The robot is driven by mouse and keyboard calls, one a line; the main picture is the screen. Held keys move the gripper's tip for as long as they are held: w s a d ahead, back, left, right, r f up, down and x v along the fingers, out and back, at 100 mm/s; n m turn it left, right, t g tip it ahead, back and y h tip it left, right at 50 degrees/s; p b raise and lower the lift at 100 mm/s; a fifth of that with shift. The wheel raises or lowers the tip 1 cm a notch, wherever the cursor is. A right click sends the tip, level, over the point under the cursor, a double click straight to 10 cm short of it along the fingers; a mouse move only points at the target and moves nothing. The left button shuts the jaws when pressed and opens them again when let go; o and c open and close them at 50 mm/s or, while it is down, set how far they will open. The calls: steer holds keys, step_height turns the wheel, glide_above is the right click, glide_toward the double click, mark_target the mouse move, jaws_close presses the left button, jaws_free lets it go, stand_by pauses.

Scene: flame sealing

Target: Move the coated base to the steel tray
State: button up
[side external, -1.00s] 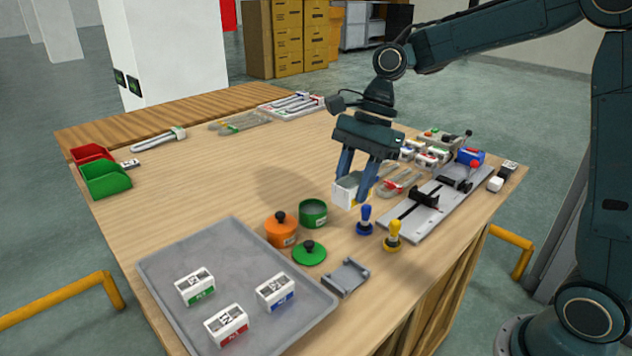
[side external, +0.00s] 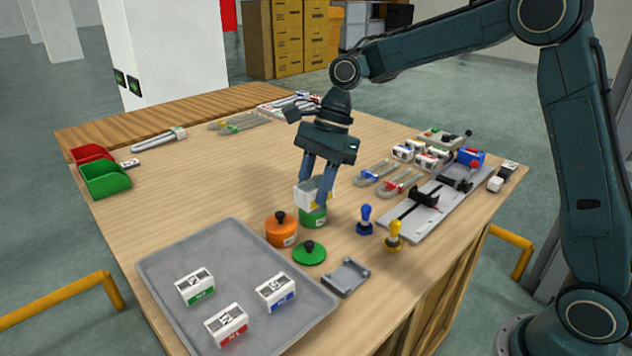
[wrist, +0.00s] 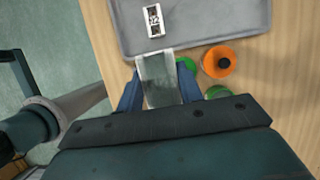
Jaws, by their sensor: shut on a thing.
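My gripper (side external: 315,186) is shut on the coated base (side external: 309,200), a white block with a grey top, and holds it in the air. In the side view the base overlaps the rim of an open green pot. In the wrist view the base (wrist: 160,84) sits between the fingers of my gripper (wrist: 160,86), beside the pots and near the tray edge. The steel tray (side external: 162,262) is a shallow grey tray at the front left of the table. It also shows in the wrist view (wrist: 215,14).
Three white blocks with green, blue (side external: 276,293) and red labels stand in the tray. The open green pot (side external: 318,219), an orange lidded pot (side external: 281,232), a green lid (side external: 309,253) and a grey fixture (side external: 346,277) stand right of the tray. Blue and yellow-handled stamps (side external: 394,237) stand farther right.

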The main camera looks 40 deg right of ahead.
steer(key=w+a+f, duration=0.4)
steer(key=w+a, duration=0.1)
steer(key=w, duration=0.1)
glide_above(236, 270)
steer(key=d, duration=0.2)
steer(key=f, duration=0.5)
steer(key=shift+a+f, duration=0.2)
steer(key=shift+f, duration=0.1)
steer(key=shift+f, duration=0.1)
steer(key=shift+f, duration=3.9)
steer(key=shift+f, duration=0.15)
steer(key=o, duration=1)
